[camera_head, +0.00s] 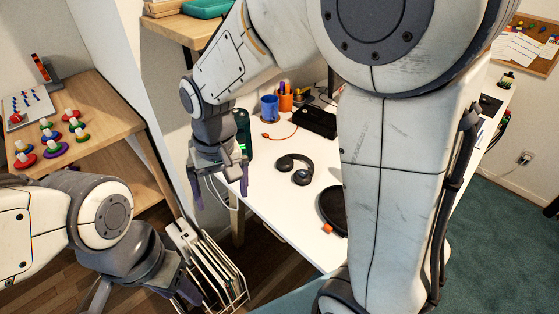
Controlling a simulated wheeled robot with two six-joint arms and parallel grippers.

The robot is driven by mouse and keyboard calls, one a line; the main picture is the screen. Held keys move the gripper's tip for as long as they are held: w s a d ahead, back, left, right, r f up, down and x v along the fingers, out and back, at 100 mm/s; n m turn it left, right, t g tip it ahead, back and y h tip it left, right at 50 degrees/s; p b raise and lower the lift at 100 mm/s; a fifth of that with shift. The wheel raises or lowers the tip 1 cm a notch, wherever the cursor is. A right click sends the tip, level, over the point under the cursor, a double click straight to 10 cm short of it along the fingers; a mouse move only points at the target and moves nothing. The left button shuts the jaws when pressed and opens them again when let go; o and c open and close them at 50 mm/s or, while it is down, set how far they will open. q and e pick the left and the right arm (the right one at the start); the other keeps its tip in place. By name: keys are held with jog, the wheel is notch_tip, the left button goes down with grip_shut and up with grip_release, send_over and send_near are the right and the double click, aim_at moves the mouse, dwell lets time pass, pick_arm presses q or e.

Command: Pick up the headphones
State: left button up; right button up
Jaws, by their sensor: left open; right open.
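The black headphones (299,174) lie on the white desk (270,205), near the middle of the view, with nothing on them. My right gripper (220,192) is open and empty, with its fingers pointing down by the desk's left edge, to the left of the headphones and apart from them. My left gripper (146,293) is at the lower left, open, low beside a white wire rack and well away from the headphones. Its fingers are partly hidden or cut off by the frame's bottom.
A blue cup (269,107), an orange pen cup (286,101) and a black box (317,122) stand behind the headphones. A black round object (331,206) and a small orange block (327,229) lie nearer. My large arm link hides the desk's right part. The wire rack (215,270) stands on the floor.

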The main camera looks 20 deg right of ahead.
jog(key=w+d+f+m, duration=0.4)
jog(key=w+d+m, duration=0.2)
jog(key=w+d, duration=0.5)
jog(key=m+p, duration=0.1)
jog(key=m, duration=0.7)
send_over(305, 171)
jog(key=shift+h, duration=0.3)
notch_tip(305, 171, down, 14)
jog(key=shift+a+f, duration=0.1)
jog(key=shift+a, duration=0.05)
jog(key=shift+s+f+p, duration=0.1)
jog(key=shift+f+p, duration=0.85)
jog(key=shift+f, duration=2.05)
jog(key=c, duration=1.2)
jog(key=shift+r, duration=0.1)
jog(key=shift+c, duration=1.1)
jog(key=shift+r, duration=0.1)
